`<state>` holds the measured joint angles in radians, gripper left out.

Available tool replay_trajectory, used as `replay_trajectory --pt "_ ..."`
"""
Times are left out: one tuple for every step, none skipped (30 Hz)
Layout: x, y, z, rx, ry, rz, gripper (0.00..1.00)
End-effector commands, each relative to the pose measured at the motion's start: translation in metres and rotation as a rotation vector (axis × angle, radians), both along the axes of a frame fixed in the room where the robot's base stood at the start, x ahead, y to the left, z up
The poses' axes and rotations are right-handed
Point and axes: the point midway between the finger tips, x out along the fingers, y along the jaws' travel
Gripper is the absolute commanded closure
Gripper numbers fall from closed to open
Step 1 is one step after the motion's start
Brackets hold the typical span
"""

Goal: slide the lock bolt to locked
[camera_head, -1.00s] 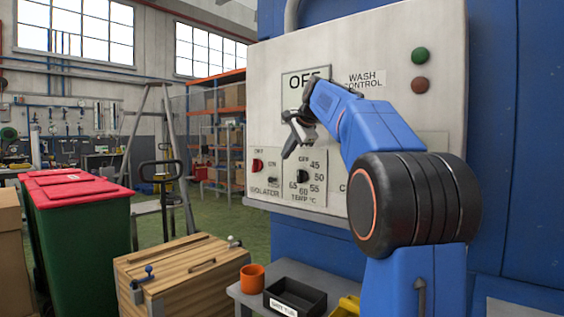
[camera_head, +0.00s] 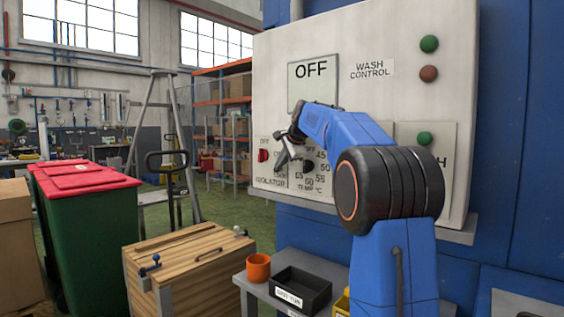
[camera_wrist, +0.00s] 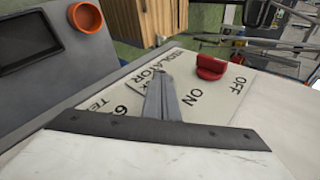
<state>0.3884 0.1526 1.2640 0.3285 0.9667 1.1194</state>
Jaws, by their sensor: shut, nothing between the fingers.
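The isolator plate (camera_head: 258,172) is at the lower left of the white wash control panel. It carries a red knob (camera_head: 263,155), which also shows in the wrist view (camera_wrist: 211,66) beside the words ON and OFF. My gripper (camera_head: 281,165) is shut and empty in front of this plate, just right of the red knob. In the wrist view its fingertips (camera_wrist: 161,74) lie over the lettering near the word ISOLATOR, partly covering a label. I cannot make out the lock bolt; the fingers may hide it. Whether the fingertips touch the plate I cannot tell.
A black temperature dial (camera_head: 308,166) is close to the right of my gripper. The panel's display (camera_head: 312,84) reads OFF. Below stand a grey table with an orange cup (camera_head: 258,267) and a black tray (camera_head: 300,289), and a wooden crate (camera_head: 185,262). Free floor is left of the panel.

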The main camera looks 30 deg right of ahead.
Motion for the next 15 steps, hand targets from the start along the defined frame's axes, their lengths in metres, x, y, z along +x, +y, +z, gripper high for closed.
replay_trajectory --pt "0.0 0.0 0.0 0.0 0.0 0.0 1.0" --pt "0.0 0.0 0.0 0.0 0.0 0.0 1.0" --pt "0.0 0.0 0.0 0.0 0.0 0.0 1.0" --pt "0.0 0.0 0.0 0.0 0.0 0.0 1.0" --pt "0.0 0.0 0.0 0.0 0.0 0.0 1.0" --pt "0.0 0.0 0.0 0.0 0.0 0.0 1.0" --pt "0.0 0.0 0.0 0.0 0.0 0.0 1.0" --pt "0.0 0.0 0.0 0.0 0.0 0.0 1.0" --pt "0.001 0.0 0.0 0.0 0.0 0.0 1.0" --pt "0.002 0.001 0.0 0.0 0.0 0.0 1.0" --pt "0.003 0.001 0.0 -0.001 0.0 0.001 1.0" --pt "0.006 0.002 0.0 0.0 0.001 0.001 1.0" --pt "0.009 0.003 -0.001 0.0 0.001 0.001 1.0" --pt "0.012 0.004 -0.001 0.0 0.001 0.001 1.0" --pt "0.017 0.006 0.0 0.0 0.001 0.001 1.0"
